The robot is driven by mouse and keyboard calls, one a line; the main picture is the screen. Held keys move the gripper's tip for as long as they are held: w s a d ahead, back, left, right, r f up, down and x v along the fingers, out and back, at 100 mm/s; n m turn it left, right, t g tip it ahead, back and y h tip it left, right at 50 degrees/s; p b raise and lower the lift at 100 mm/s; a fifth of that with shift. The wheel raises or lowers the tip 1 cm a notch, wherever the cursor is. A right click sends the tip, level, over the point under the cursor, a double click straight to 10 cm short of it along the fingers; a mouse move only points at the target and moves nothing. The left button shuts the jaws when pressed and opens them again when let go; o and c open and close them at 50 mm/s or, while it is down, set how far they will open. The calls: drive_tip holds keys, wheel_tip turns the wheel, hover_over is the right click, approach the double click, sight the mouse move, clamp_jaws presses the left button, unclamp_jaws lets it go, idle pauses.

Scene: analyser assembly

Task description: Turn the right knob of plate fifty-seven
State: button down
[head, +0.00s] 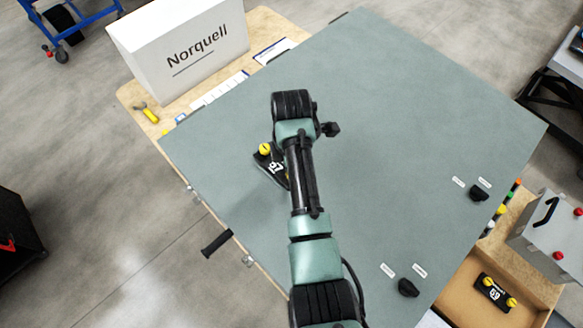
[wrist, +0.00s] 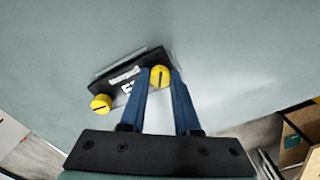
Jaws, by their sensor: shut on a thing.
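Plate fifty-seven (head: 272,167) is a small black plate with a white number, lying on the grey-green panel left of my arm. One yellow knob (head: 264,149) shows at its far left end; my arm hides the other end. In the wrist view, the plate (wrist: 122,73) lies tilted, with its left yellow knob (wrist: 100,103) free. My gripper (wrist: 161,73) has its two blue fingers on either side of the right yellow knob (wrist: 160,77), shut on it. That knob's dark slot runs nearly upright in the wrist view. The fingertips are hidden in the head view.
The grey-green panel (head: 400,120) is mostly clear. Black knobs stand at its right (head: 479,192) and front (head: 408,288). Plate fifty-nine (head: 495,293) lies in a tray at lower right. A white Norquell box (head: 185,45) stands behind the panel.

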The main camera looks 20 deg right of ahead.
drive_tip(key=n, duration=0.4)
drive_tip(key=shift+s+f+n, duration=0.25)
drive_tip(key=shift+f+n, duration=0.05)
drive_tip(key=n, duration=0.3)
drive_tip(key=shift+n, duration=0.3)
drive_tip(key=n, duration=0.4)
drive_tip(key=shift+n, duration=0.3)
drive_tip(key=n, duration=0.2)
drive_tip(key=shift+f+n+b, duration=0.1)
drive_tip(key=shift+n+b, duration=0.2)
drive_tip(key=shift+b, duration=0.1)
drive_tip(key=shift+f+n+b, duration=0.2)
drive_tip(key=shift+n+b, duration=0.9)
drive_tip(key=shift+b, duration=0.15)
drive_tip(key=n+b, duration=0.1)
drive_tip(key=b, duration=0.3)
drive_tip(key=shift+d+f+n, duration=0.1)
drive_tip(key=shift+n, duration=0.3)
drive_tip(key=n+b, duration=0.2)
drive_tip(key=b, duration=0.4)
drive_tip(key=n+b, duration=0.1)
drive_tip(key=b, duration=0.2)
drive_tip(key=shift+r, duration=0.2)
drive_tip(key=shift+w+r+n+b, duration=0.1)
drive_tip(key=shift+n+b, duration=0.2)
drive_tip(key=shift+b, duration=0.25)
